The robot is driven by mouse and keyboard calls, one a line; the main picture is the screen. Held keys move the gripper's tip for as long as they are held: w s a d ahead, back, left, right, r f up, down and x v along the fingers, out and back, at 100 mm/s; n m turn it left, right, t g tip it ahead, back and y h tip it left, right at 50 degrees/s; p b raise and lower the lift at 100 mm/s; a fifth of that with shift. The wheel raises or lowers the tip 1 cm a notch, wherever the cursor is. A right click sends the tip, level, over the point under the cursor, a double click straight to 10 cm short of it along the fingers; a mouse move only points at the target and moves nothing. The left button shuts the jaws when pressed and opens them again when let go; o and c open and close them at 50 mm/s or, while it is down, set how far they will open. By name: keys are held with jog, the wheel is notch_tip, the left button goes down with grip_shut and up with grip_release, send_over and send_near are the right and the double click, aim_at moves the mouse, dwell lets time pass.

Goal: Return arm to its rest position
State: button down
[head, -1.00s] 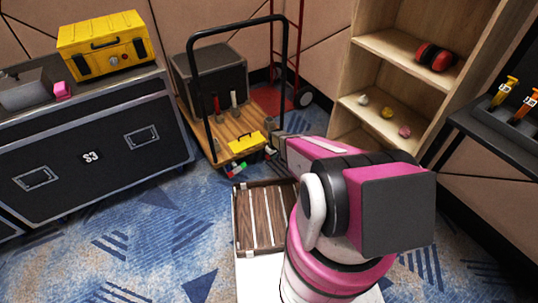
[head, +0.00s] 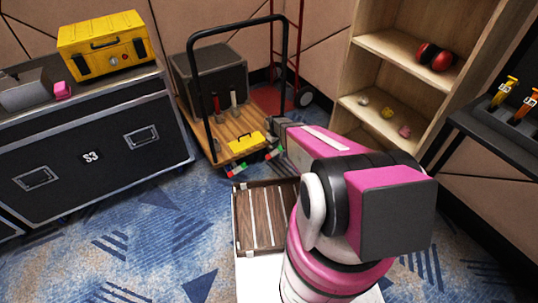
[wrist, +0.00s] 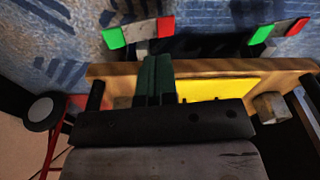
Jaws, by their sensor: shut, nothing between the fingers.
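My gripper (wrist: 156,60) is shut and empty, its dark fingers together in the wrist view. In the head view my pink and black arm reaches from the lower right toward the cart, with the gripper end (head: 274,130) at the right side of the cart's deck. The fingertips are too small to make out there.
A shelf (head: 390,50) stands right, a black case (head: 85,155) left. Blue carpet lies open front left.

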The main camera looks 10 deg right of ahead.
dwell(0.3)
jog(key=s+r+m, duration=0.2)
jog(key=s+r, duration=0.5)
jog(key=r, duration=0.3)
jog(key=s+d+r+m, duration=0.1)
jog(key=s+r+m, duration=0.1)
jog(key=s+r, duration=0.6)
jog(key=s+r+m+g, duration=0.1)
jog(key=s+r+m, duration=0.1)
jog(key=s+r, duration=0.6)
notch_tip(320, 180, up, 6)
jog(key=shift+d+r+h, duration=0.15)
jog(key=shift+h, duration=0.15)
